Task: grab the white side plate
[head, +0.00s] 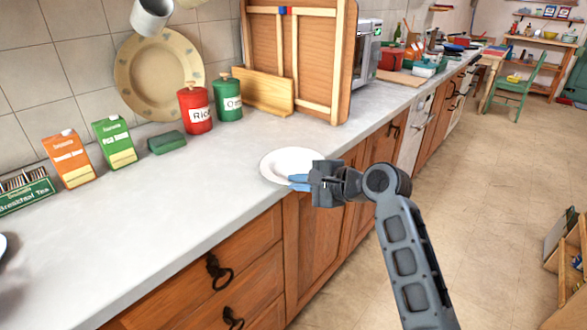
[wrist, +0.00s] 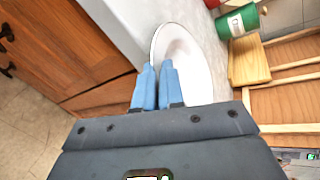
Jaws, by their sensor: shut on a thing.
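The white side plate (head: 287,162) is at the front edge of the grey counter, in the middle of the head view. My gripper (head: 299,183) is at the plate's near right rim, with its blue fingers shut on it. In the wrist view the plate (wrist: 191,58) lies beyond the fingertips, and my gripper (wrist: 157,72) has its two blue fingers close together at the rim. The exact grip on the rim is partly hidden by the fingers. I cannot tell whether the plate is lifted off the counter.
A red canister (head: 196,110) and a green canister (head: 228,100) stand behind the plate. A wooden board (head: 262,92) and a large wooden frame (head: 297,60) lean at the wall. Cartons (head: 115,143) stand at the left. The counter (head: 190,200) left of the plate is clear.

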